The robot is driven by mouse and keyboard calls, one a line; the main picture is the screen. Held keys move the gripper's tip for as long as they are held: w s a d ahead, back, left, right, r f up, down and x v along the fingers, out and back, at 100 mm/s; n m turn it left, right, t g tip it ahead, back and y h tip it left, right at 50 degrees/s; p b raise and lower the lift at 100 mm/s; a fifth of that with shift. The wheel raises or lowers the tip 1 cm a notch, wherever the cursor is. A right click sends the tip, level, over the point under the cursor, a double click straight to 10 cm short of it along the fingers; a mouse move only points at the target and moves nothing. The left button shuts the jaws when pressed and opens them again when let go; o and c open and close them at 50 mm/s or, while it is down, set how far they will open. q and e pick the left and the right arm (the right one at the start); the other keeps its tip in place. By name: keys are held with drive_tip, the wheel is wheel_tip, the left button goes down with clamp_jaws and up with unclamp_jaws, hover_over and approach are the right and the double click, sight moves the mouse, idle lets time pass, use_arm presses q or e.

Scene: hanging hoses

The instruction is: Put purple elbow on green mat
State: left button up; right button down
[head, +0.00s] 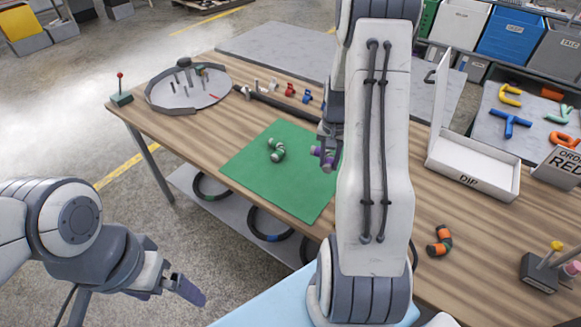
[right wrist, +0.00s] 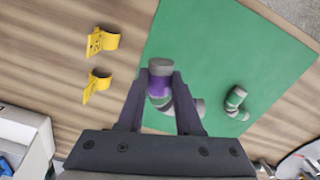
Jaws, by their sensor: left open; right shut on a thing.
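The purple elbow (head: 326,158) has grey ends and is partly hidden by my right arm in the head view. My right gripper (head: 328,146) is shut on it; the wrist view shows the purple elbow (right wrist: 160,87) between the two fingers. It appears over the edge area of the green mat (head: 262,185); I cannot tell whether it touches the mat. The mat also fills much of the right wrist view (right wrist: 225,50). My left gripper (head: 186,290) is open and empty, low at the left, off the table's front edge.
A green elbow with grey ends (head: 277,150) lies on the mat. A white box marked DIF (head: 478,178) and an orange elbow (head: 439,241) are right of my arm. Two yellow clips (right wrist: 100,62) are beside the mat. The mat's front part is clear.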

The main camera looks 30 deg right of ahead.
drive_tip(key=s+d+m, duration=0.3)
drive_tip(key=s+d, duration=0.1)
drive_tip(key=d, duration=0.3)
drive_tip(key=p, duration=0.2)
hover_over(316, 178)
wheel_tip(316, 178, down, 6)
drive_tip(key=shift+d+r, duration=0.1)
drive_tip(key=shift+f, duration=0.3)
wheel_tip(316, 178, down, 3)
drive_tip(key=shift+f+p, duration=0.15)
drive_tip(key=shift+p, duration=0.6)
drive_tip(key=shift+f, duration=0.25)
use_arm(q)
wheel_tip(316, 178, up, 3)
drive_tip(key=shift+f, duration=0.15)
